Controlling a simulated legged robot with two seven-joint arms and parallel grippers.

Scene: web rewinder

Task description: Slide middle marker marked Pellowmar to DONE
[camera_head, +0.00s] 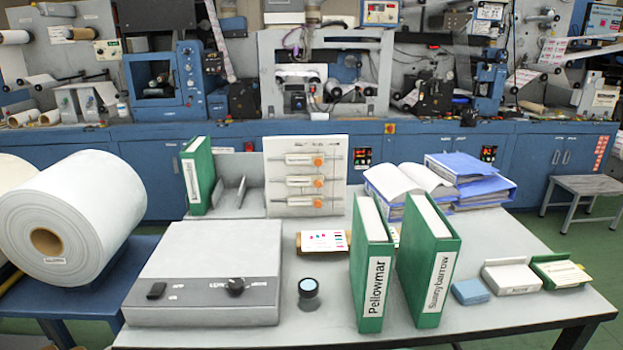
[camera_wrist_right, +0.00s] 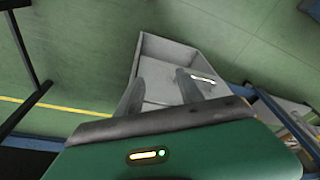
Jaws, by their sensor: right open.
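A pale upright board (camera_head: 276,172) stands at the back of the table in the head view. It carries three horizontal rails, each with a white label plate and an orange knob. The middle marker's knob (camera_head: 318,182) sits toward the right part of its rail, roughly in line with the knobs above and below. The label beside it (camera_head: 299,182) is too small to read. My right gripper (camera_wrist_right: 160,76) is open and looks empty in the right wrist view, over a grey open box shape (camera_wrist_right: 152,48). The board does not show there. My left gripper is not in view.
Green binders marked Pellowmar (camera_head: 374,265) and Sunnybarrow (camera_head: 428,260) stand at the table's front. A grey box with a dark knob (camera_head: 207,260) and a small dark cylinder (camera_head: 309,295) are left of them. Blue folders (camera_head: 473,167) lie back right.

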